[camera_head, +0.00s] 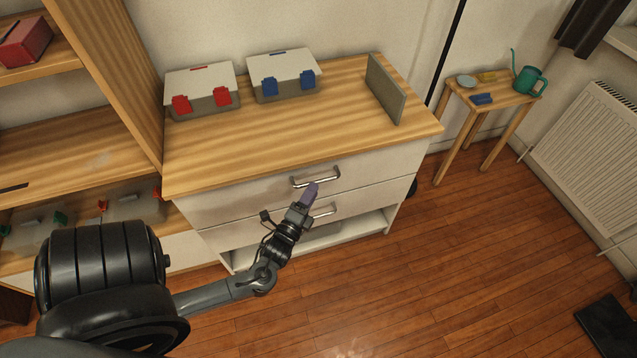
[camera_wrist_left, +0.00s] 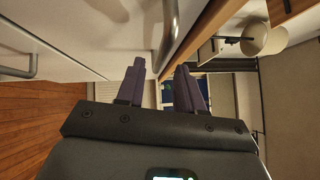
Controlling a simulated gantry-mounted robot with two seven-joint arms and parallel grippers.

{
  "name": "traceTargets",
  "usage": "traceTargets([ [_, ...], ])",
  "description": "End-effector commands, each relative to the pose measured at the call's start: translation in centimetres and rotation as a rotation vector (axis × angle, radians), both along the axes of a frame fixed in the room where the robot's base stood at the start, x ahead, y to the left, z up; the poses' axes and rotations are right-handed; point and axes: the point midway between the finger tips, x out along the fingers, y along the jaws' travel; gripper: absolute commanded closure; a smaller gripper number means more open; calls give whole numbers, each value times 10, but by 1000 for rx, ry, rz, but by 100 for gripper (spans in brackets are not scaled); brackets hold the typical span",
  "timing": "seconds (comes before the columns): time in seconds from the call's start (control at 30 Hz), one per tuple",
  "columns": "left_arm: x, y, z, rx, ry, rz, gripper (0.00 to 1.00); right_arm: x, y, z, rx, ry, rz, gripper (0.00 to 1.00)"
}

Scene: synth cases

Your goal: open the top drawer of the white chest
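The white chest (camera_head: 408,187) has a light wooden top. Its top drawer (camera_head: 247,195) appears shut and carries a metal bar handle (camera_head: 316,179). A second drawer below has a similar handle (camera_head: 325,212). My left gripper (camera_head: 310,190) is just in front of the top handle, its purple fingers overlapping the drawer front. In the left wrist view, the fingers (camera_wrist_left: 160,82) are apart and empty. A handle (camera_wrist_left: 168,35) shows just beyond the fingertips, in line with the gap; contact cannot be told. Another handle (camera_wrist_left: 30,62) is at the left. My right gripper is not in view.
Two cases, one red-latched (camera_head: 203,82) and one blue-latched (camera_head: 283,70), and an upright grey board (camera_head: 386,90) stand on the chest. A wooden shelf unit (camera_head: 130,80) adjoins its left side. A small table (camera_head: 500,97) with a green watering can (camera_head: 530,80) is right. Floor in front is clear.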

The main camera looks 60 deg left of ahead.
Motion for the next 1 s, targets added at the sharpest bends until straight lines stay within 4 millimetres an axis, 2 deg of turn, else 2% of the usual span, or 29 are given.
traceTargets([
  [0.1,16,10,1,2,-3,1,63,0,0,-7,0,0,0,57],
  [0.3,35,22,4,1,-1,0,63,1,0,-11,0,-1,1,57],
  [0.77,42,27,6,0,0,0,63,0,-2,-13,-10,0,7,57],
  [1.0,42,27,6,0,0,0,99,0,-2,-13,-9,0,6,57],
])
